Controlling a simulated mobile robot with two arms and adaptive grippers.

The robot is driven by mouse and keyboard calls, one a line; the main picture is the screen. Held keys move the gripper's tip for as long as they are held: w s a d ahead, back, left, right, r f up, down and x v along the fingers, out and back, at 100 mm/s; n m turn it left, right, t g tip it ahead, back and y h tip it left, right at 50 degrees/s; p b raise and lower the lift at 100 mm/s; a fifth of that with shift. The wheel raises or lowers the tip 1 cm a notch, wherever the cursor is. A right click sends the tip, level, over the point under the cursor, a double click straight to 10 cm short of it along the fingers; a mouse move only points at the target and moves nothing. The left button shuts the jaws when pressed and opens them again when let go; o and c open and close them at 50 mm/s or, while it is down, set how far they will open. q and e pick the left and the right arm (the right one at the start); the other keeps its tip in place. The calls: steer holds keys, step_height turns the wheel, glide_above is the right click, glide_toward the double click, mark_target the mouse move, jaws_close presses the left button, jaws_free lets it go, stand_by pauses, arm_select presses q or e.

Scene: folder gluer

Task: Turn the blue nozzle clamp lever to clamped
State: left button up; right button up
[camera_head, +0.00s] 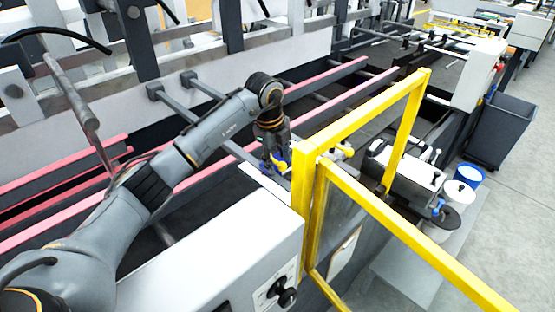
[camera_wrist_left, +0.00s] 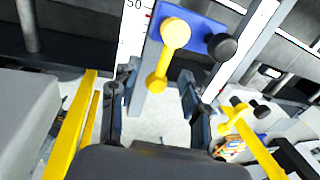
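A blue block (camera_wrist_left: 208,32) shows at the top of the left wrist view, with a scale strip marked 50 beside it. A yellow lever (camera_wrist_left: 168,58) with rounded ends lies across its left part, and a black knob (camera_wrist_left: 221,46) sits at its right. My left gripper (camera_wrist_left: 157,82) is open, its fingers on either side of the yellow lever's lower end; contact cannot be told. In the head view my left gripper (camera_head: 273,158) points down beside small blue and yellow parts, which it partly hides. No separate blue lever is clear there. My right gripper is not in view.
A yellow guard frame (camera_head: 302,200) stands close to the right of my left gripper. Red rails (camera_head: 345,97) run behind it. A white machine cabinet (camera_head: 215,262) with a black knob (camera_head: 286,292) is in front. A blue-and-white bucket (camera_head: 468,176) stands at right.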

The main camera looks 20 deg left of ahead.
arm_select(q)
step_height(320, 180, up, 12)
steer(key=s, duration=0.2)
steer(key=shift+a, duration=0.45)
steer(key=shift+s+f, duration=0.1)
steer(key=shift+f, duration=0.1)
